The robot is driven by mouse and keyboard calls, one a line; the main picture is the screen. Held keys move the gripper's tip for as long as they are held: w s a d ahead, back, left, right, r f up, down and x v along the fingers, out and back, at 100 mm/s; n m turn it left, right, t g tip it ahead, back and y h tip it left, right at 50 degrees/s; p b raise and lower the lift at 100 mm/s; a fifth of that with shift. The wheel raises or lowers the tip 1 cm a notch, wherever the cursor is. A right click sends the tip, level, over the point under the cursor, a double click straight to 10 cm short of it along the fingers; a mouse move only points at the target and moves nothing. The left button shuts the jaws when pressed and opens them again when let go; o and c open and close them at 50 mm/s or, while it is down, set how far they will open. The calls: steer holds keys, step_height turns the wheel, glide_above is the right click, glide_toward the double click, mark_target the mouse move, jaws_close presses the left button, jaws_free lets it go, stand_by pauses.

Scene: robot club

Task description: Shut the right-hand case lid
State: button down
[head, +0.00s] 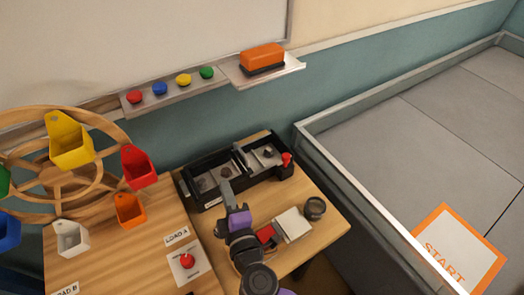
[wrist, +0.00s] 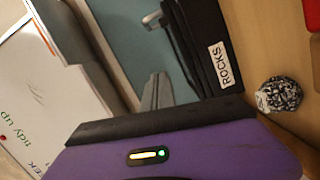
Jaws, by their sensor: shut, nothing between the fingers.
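My gripper (head: 225,174) is shut and empty. Its grey fingers (wrist: 156,92) reach over the left half of the case, and contact cannot be told.
A red knob (head: 287,158) is at the case's right end. A wooden wheel with coloured buckets (head: 70,145) stands left. A red button (head: 187,260) is near the front. A walled arena lies right.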

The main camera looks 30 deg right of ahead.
steer(key=d, duration=0.1)
steer(key=p, duration=0.2)
glide_above(237, 165)
steer(key=a, duration=0.4)
steer(key=shift+s+h, duration=0.25)
steer(key=shift+h, duration=0.05)
steer(key=shift+w+d+f, duration=0.15)
steer(key=shift+d+f, duration=0.05)
steer(key=shift+d, duration=0.35)
steer(key=shift+w+d+f, duration=0.1)
steer(key=shift+d+f, duration=0.05)
steer(key=shift+d, duration=0.35)
steer(key=shift+d+f+p, duration=0.2)
steer(key=shift+d+p, duration=0.1)
steer(key=shift+d, duration=0.6)
